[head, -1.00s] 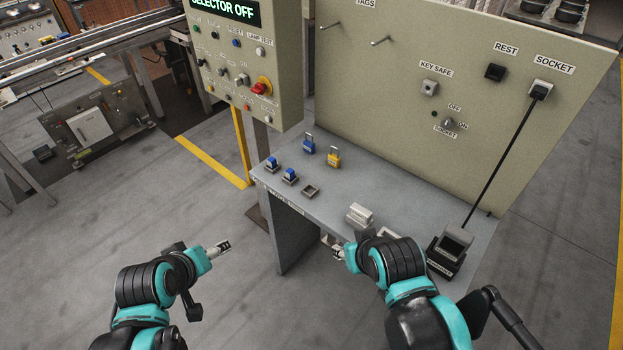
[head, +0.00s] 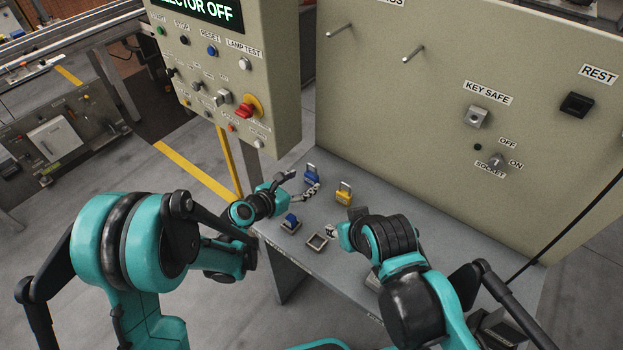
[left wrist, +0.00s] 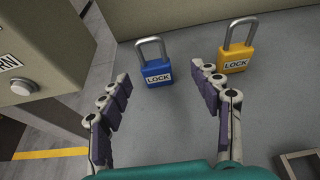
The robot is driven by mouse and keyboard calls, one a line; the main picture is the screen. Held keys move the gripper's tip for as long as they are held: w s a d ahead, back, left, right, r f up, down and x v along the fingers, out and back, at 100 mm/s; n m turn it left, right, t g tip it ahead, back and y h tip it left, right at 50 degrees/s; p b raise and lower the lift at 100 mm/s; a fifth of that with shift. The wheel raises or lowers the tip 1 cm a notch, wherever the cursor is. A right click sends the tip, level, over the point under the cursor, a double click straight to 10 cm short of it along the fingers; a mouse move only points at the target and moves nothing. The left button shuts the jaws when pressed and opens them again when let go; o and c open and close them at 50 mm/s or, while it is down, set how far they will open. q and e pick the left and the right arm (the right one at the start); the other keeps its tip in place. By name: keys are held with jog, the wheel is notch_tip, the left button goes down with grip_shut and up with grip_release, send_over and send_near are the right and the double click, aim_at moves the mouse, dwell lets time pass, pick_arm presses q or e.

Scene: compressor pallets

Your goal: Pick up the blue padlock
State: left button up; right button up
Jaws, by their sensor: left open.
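The blue padlock (head: 311,172) stands upright on the grey shelf with its silver shackle up, partly behind my left gripper in the head view. In the left wrist view the blue padlock (left wrist: 158,73) shows its LOCK label between and beyond the fingers. My left gripper (head: 300,185) is open and empty, just short of the padlock; its two fingers also show in the left wrist view (left wrist: 161,88). My right gripper (head: 331,231) is mostly hidden by its own arm over the shelf, so its opening cannot be judged.
A yellow padlock (head: 344,194) stands to the right of the blue one. A blue piece in a square holder (head: 290,224) and an empty square holder (head: 317,241) sit nearer the front. The control box (head: 235,75) overhangs at left; the back panel (head: 420,110) rises behind.

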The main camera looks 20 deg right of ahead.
aim_at(309, 177)
pick_arm(q)
jog(key=x, duration=0.2)
jog(key=b+x, duration=0.1)
jog(key=x, duration=0.1)
jog(key=b+x, duration=0.1)
jog(key=x, duration=0.2)
jog(key=shift+w+a+f, duration=0.25)
jog(key=shift+a+f, duration=0.05)
jog(key=shift+f, duration=0.05)
jog(key=shift+r, duration=0.15)
jog(key=shift+c, duration=0.3)
jog(key=c, duration=1.3)
